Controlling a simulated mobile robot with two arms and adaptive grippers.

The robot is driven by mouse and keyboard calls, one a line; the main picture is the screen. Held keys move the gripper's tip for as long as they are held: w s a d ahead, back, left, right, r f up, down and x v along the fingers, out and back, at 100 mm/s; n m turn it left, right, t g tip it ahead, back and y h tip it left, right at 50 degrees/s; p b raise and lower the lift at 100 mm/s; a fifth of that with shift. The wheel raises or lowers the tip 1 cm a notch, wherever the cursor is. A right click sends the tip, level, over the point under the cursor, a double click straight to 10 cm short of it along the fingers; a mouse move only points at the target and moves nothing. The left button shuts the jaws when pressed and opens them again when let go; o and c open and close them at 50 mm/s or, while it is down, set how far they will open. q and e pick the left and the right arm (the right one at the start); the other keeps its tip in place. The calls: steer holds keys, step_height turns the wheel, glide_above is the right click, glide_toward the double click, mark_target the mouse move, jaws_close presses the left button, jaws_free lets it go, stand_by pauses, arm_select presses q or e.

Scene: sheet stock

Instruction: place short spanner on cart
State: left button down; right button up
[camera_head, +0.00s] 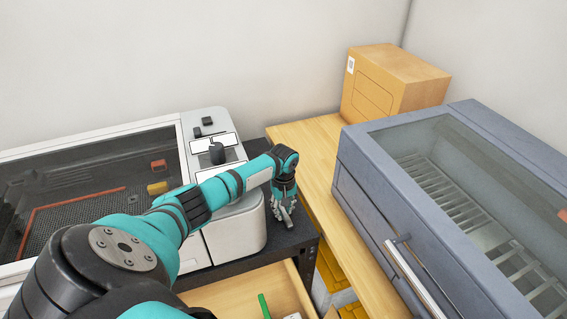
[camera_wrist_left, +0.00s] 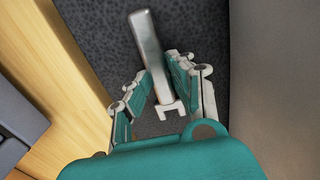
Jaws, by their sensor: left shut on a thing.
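The short spanner (camera_wrist_left: 151,52) is a grey metal bar with a forked end, seen in the left wrist view. My left gripper (camera_wrist_left: 158,78) is shut on it, with one finger on each side near the forked end. The far end of the spanner points away over a dark speckled surface (camera_wrist_left: 95,25). In the head view, my left gripper (camera_head: 284,212) points down over the narrow dark strip of bench top (camera_head: 288,238) beside the white machine. The spanner is hard to make out there. No cart can be told for certain. My right gripper is out of view.
The white machine (camera_head: 238,235) with a dark lid stands left of the gripper. A wooden bench (camera_head: 318,165) is close on the right, bearing a grey-blue glass-topped cabinet (camera_head: 365,195) and a wooden box (camera_head: 400,85). An open drawer (camera_head: 235,295) with a green item is below.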

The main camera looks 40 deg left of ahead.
mark_target(284, 210)
arm_select(q)
steer(key=shift+f, duration=0.15)
steer(key=c, duration=1.1)
jaws_free()
steer(key=shift+c, duration=0.2)
steer(key=shift+r, duration=0.55)
step_height(284, 210, up, 11)
steer(key=b, duration=0.1)
steer(key=shift+r+b, duration=0.2)
steer(key=shift+b, duration=0.1)
